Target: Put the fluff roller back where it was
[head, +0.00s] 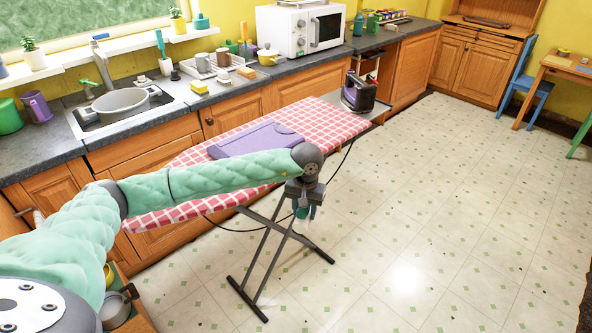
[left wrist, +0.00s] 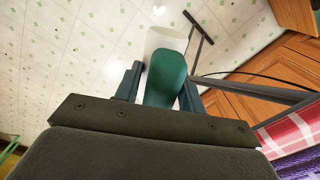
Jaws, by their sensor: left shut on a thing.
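The fluff roller shows in the left wrist view with a green handle (left wrist: 167,78) and a pale white roll (left wrist: 166,38) beyond it. My left gripper (left wrist: 160,85) is shut on the green handle, with one dark finger on each side. In the head view my left gripper (head: 303,207) points down beside the near edge of the ironing board, above the floor. Only a small green and white bit of the roller (head: 302,213) shows there between the fingers. My right gripper is in neither view.
The ironing board (head: 300,107) has a red checked cover, a folded purple cloth (head: 252,139) and a dark iron (head: 358,91) at its far end. A cord hangs below it. The counter behind holds a sink, dish rack and microwave (head: 301,29). The floor (head: 440,210) at right is clear.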

